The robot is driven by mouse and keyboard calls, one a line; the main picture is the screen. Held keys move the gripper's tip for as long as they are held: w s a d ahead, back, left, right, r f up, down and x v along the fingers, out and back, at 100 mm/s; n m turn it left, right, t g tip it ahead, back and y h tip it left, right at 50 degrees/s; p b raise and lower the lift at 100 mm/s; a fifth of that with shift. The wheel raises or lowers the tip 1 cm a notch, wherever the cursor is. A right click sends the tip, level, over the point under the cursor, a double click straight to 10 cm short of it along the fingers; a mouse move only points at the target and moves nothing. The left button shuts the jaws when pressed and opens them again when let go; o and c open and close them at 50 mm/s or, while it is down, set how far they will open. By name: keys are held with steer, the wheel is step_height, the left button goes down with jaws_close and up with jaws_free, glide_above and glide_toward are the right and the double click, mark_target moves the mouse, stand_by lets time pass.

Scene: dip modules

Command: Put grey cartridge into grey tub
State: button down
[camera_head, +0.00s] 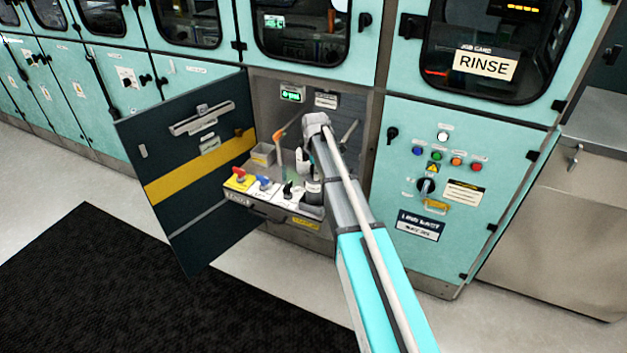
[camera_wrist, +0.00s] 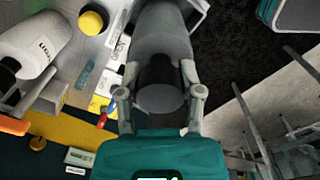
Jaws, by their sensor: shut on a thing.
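The grey cartridge (camera_wrist: 160,38) is a thick cylinder with a dark band and a grey end. In the wrist view, my gripper (camera_wrist: 160,96) is shut around its dark band, one finger on each side. In the head view, my gripper (camera_head: 303,158) is inside the open cabinet bay above the front tray, partly hidden by my arm. A small grey open box (camera_head: 263,154), possibly the grey tub, stands at the left back of the bay. I cannot tell its contents.
The dark cabinet door (camera_head: 195,170) with a yellow stripe hangs open at the left. Coloured valve handles (camera_head: 240,177) line the drawer front. A labelled white cylinder (camera_wrist: 35,42) and a yellow cap (camera_wrist: 93,20) show in the wrist view. A black mat (camera_head: 130,290) covers the floor.

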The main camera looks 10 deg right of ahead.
steer(key=shift+f+b, duration=0.6)
steer(key=shift+f, duration=0.3)
steer(key=shift+f, duration=0.15)
steer(key=shift+c, duration=1.2)
jaws_free()
steer(key=shift+r, duration=0.2)
step_height(320, 180, up, 12)
steer(key=p, duration=1.2)
steer(key=shift+s, duration=0.1)
